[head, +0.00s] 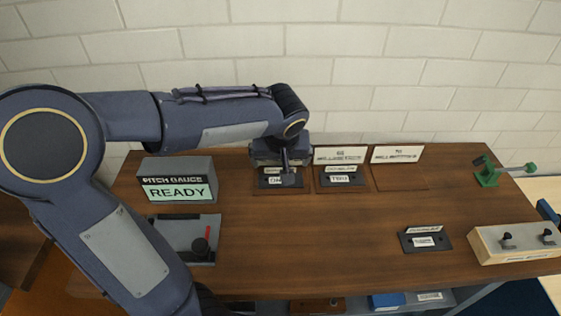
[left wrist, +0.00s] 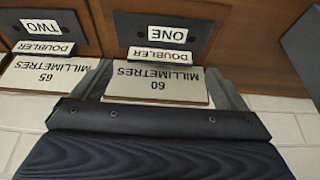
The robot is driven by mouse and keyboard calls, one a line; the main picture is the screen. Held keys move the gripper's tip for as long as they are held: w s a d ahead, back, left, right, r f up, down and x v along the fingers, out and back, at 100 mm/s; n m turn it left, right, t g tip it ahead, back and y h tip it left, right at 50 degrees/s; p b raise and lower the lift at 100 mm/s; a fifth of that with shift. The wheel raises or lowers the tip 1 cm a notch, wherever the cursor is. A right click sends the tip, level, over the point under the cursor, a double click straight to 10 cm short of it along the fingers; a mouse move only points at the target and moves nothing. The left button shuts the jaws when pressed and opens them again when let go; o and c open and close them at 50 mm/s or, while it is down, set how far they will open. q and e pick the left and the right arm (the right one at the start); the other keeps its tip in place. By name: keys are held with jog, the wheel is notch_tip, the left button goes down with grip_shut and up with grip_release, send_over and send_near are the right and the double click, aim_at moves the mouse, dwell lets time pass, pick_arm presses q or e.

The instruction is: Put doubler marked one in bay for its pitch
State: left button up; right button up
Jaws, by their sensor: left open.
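The doubler marked ONE (left wrist: 195,40) lies flat in the bay labelled 60 millimetres; in the head view this doubler (head: 269,182) is partly covered by my gripper. The 60 millimetres sign (left wrist: 155,86) shows upside down in the left wrist view. My left gripper (head: 286,182) is over this bay, with its fingers apart in the left wrist view (left wrist: 164,78). The doubler marked TWO (head: 340,179) lies in the neighbouring bay, whose sign reads 65 millimetres (left wrist: 42,78). The third bay (head: 396,178) is empty; its sign (head: 397,154) is too small to read. My right gripper is not visible.
A pitch gauge box (head: 178,176) reads READY. A grey plate (head: 178,235) with a black knob and red pointer lies before it. Another dark plate (head: 428,247) lies right of centre, near a pale block (head: 515,246) with black knobs and a green clamp (head: 488,177). The middle bench is clear.

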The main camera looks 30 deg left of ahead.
pick_arm(q)
jog(key=p+v, duration=0.1)
jog(key=v, duration=0.7)
jog(key=s+d+f+m+h, duration=0.1)
jog(key=s+f+h, duration=0.1)
jog(key=s, duration=0.3)
jog(key=s+d+f+m+t+h, duration=0.1)
jog(key=s+f+m+h, duration=0.1)
jog(key=s, duration=0.4)
jog(key=s+d+f+m+h, duration=0.1)
jog(key=s+f+h, duration=0.1)
jog(key=s, duration=0.3)
jog(key=shift+s+d+t, duration=0.15)
jog(key=shift+t, duration=0.15)
jog(key=shift+s+d+f+m, duration=0.2)
jog(key=shift+d+f+m, duration=0.05)
jog(key=shift+m, duration=0.15)
jog(key=shift+s, duration=0.1)
